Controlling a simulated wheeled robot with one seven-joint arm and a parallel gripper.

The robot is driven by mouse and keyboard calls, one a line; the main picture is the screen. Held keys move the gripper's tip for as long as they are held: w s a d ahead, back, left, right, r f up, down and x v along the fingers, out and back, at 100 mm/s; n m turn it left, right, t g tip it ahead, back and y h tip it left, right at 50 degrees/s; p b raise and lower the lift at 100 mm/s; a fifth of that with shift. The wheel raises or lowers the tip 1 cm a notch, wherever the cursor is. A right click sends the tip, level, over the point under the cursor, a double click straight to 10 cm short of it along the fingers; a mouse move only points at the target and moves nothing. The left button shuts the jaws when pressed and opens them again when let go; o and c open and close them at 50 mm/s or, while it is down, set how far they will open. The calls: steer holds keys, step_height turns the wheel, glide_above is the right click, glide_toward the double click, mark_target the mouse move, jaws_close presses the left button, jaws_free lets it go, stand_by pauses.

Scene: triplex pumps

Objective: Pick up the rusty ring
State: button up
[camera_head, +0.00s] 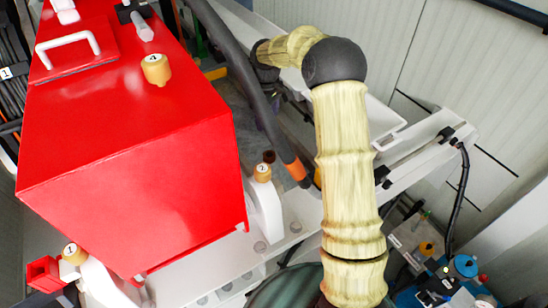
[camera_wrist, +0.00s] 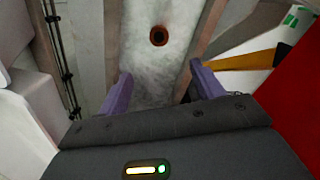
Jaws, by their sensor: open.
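The rusty ring (camera_wrist: 158,36) shows in the wrist view as a small brown-orange circle with a dark centre. It lies on a mottled grey surface (camera_wrist: 152,75) between two raised grey beams. My gripper (camera_wrist: 161,69) has two purple fingers spread apart, with nothing between them. The ring is beyond the fingertips, near the top centre, and apart from them. My arm there reaches to the upper middle, and my gripper is not clearly visible behind the dark hose.
A big red box-shaped housing (camera_head: 130,150) fills the left of the head view; a thick dark hose (camera_head: 240,85) passes beside it. In the wrist view, black cables (camera_wrist: 62,60) run at left, a yellow bar (camera_wrist: 238,62) at right, and a red panel (camera_wrist: 298,105) at far right.

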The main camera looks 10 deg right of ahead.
steer(key=p, duration=0.5)
glide_above(269, 154)
step_height(269, 154, down, 12)
steer(key=shift+a+f, duration=0.1)
steer(key=shift+a, duration=0.05)
steer(key=shift+s+f+p, duration=0.15)
steer(key=shift+f+p, duration=1.4)
steer(key=shift+f, duration=1.05)
steer(key=shift+c, duration=0.2)
steer(key=c, duration=1.1)
